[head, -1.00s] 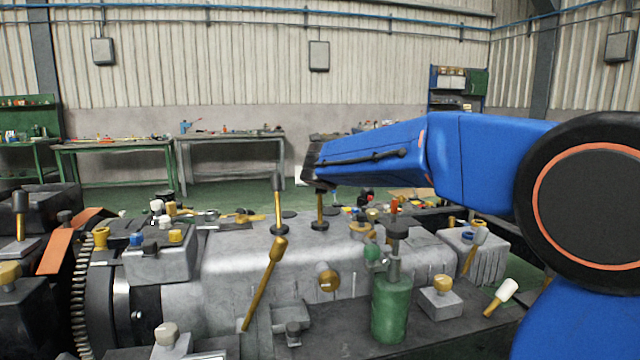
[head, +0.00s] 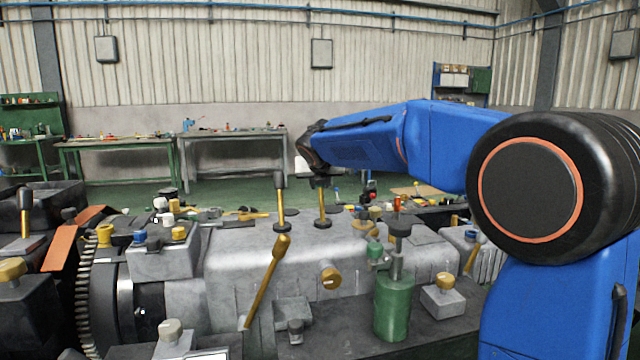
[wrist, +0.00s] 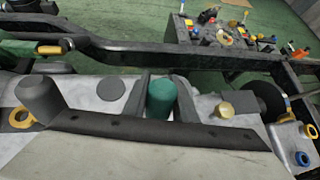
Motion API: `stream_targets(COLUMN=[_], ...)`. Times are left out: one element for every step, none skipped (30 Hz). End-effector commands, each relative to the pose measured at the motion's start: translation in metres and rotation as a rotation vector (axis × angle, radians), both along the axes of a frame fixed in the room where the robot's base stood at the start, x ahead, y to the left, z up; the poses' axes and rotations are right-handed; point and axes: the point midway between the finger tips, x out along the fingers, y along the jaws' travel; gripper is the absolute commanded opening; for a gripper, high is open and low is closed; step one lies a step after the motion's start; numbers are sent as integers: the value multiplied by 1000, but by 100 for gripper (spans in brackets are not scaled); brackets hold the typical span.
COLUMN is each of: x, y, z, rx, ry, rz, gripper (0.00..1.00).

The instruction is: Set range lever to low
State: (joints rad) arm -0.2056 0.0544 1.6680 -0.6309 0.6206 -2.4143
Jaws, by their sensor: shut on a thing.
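Two upright levers with yellow shafts stand on top of the grey gearbox casing (head: 225,262). The left lever (head: 279,205) has a dark knob and stands free; its knob (wrist: 38,98) shows at the left of the wrist view. My gripper (head: 320,182) is at the top of the right lever (head: 322,208). In the wrist view, a green knob (wrist: 161,100) sits between the two dark fingers of my gripper, which is shut on it. The fingers hide most of this knob in the head view. No label shows which lever is the range lever.
A longer slanted yellow lever (head: 266,282) is on the casing's near side. A green cylinder with a dark knob (head: 394,308) stands at the front right. A toothed ring (head: 88,290) is at the left end. Workbenches (head: 235,150) stand far behind.

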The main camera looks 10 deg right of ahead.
Motion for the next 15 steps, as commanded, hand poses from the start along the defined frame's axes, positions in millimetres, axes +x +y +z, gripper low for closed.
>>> stream_targets(x=[1,1,2,2,2,2,2,2,2,2,2,2,2,2,2], y=[0,0,0,0,0,0,0,0,0,0,0,0,0,0,0], z=[1,1,0,1,1,1,1,1,1,1,1,1,1,0,0], rx=[0,0,0,0,0,0,0,0,0,0,0,0,0,0,0], ry=[-1,0,0,1,1,1,0,0,0,0,0,0,0,0,0], rz=[1,1,1,1,1,1,1,1,1,1,1,1,1,1,1], gripper=[0,0,0,0,0,0,0,0,0,0,0,0,30,37,43])
